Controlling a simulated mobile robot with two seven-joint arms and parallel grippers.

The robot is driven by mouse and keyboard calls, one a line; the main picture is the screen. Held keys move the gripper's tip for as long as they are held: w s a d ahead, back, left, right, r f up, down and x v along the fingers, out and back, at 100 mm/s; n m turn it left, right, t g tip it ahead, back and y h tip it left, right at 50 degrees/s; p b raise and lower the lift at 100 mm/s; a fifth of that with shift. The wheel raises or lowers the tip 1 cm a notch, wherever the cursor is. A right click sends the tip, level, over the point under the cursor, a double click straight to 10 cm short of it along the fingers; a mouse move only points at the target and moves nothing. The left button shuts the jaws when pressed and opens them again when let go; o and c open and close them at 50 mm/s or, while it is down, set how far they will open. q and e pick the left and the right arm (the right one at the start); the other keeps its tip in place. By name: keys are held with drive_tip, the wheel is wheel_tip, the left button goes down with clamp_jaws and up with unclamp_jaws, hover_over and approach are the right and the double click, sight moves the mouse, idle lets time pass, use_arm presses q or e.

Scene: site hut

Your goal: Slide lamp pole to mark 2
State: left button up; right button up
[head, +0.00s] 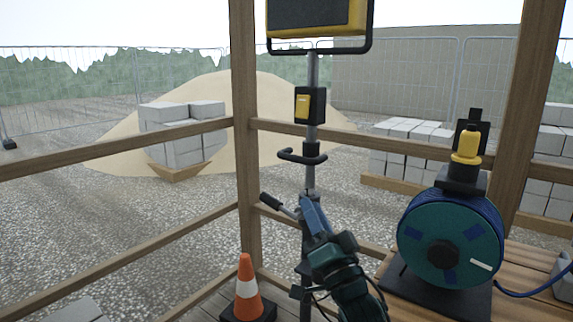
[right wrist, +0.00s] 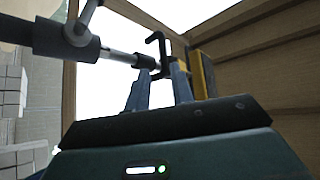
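The lamp pole (head: 311,78) stands upright in the middle of the head view, with a dark collar and bent handle (head: 303,155) on it. Below that, a clamp with a dark lever (head: 269,203) sticks out to the left. My right gripper (head: 309,202) is in front of the pole, below the handle. In the right wrist view, its two blue fingers (right wrist: 161,72) are apart, pointing toward the handle (right wrist: 161,43), with no clear contact. The clamp (right wrist: 70,40) shows at upper left there. I cannot make out any numbered marks. My left gripper is not in view.
A yellow floodlight (head: 316,18) and a switch box (head: 310,105) are on the pole. A cable reel (head: 450,240) stands on a wooden bench at right. A traffic cone (head: 248,289) is left of the pole base. Wooden posts and rails (head: 243,150) stand behind.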

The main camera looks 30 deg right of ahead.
sight(294, 156)
drive_tip(key=shift+m+t+h, duration=0.3)
drive_tip(key=shift+t, duration=0.1)
drive_tip(key=x, duration=0.4)
drive_tip(key=p+x, duration=0.1)
drive_tip(key=x, duration=0.9)
drive_tip(key=shift+s+d+r, duration=0.1)
drive_tip(key=shift+d+r, duration=0.25)
drive_tip(key=shift+d, duration=0.05)
clamp_jaws()
